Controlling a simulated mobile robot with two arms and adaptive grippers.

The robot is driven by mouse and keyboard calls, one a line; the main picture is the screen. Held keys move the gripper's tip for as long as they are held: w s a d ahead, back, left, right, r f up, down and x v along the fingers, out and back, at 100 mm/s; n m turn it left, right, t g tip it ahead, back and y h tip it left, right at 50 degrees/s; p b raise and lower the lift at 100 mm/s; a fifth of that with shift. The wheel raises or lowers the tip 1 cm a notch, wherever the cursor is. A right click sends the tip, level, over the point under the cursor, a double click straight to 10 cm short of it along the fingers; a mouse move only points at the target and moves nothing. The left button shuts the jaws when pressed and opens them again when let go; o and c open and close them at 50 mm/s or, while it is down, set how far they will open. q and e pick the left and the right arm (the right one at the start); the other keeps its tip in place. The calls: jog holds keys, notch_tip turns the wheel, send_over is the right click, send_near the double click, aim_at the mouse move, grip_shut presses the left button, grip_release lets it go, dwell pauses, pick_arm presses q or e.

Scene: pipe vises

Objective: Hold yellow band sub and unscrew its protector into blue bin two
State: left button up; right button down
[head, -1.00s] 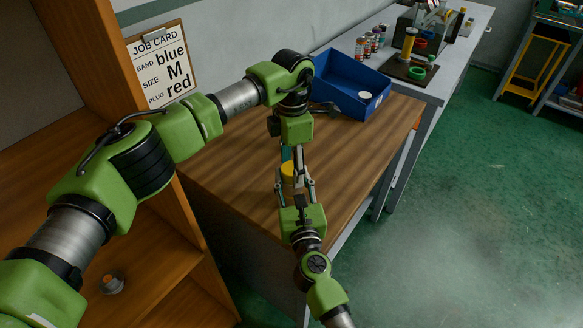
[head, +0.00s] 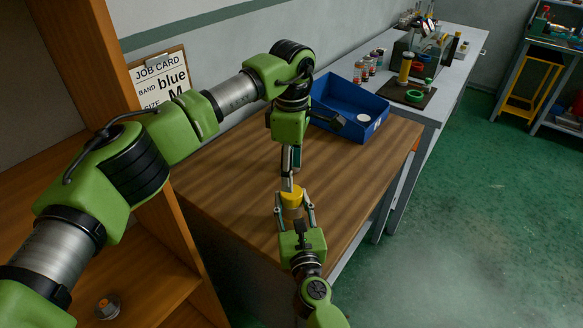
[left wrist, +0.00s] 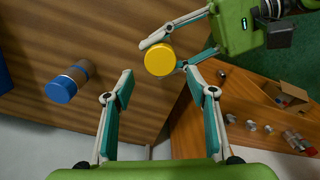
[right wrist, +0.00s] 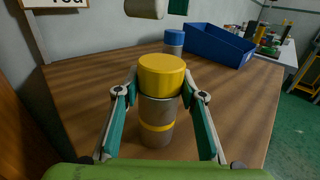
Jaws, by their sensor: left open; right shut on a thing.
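The yellow-band sub (right wrist: 157,118) is a grey-brown cylinder with a yellow ring and a yellow protector (right wrist: 161,72) on its top end. My right gripper (right wrist: 160,101) is shut around the sub below the protector and holds it roughly upright. The protector shows from above in the left wrist view (left wrist: 159,59). My left gripper (head: 288,180) is open and empty, just behind the protector in the head view; the protector is outside its fingers in the left wrist view (left wrist: 162,92). A blue bin (head: 345,107) stands at the table's far end; its number is not readable.
Another sub with a blue cap (left wrist: 68,83) is on the wooden table (head: 225,165), also visible behind the held sub in the right wrist view (right wrist: 174,41). A white disc (head: 364,118) lies in the bin. The job card (head: 165,83) hangs on the left. The table's middle is mostly clear.

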aim_at(292, 210)
pick_arm(q)
notch_tip(292, 210, down, 8)
jog(key=shift+r, duration=0.15)
dwell(0.3)
jog(key=c, duration=1.1)
jog(key=n, duration=0.6)
jog(key=shift+r+n, duration=0.1)
jog(key=shift+n, duration=0.3)
jog(key=shift+c, duration=0.2)
jog(key=o, duration=1.2)
jog(key=shift+o, duration=0.2)
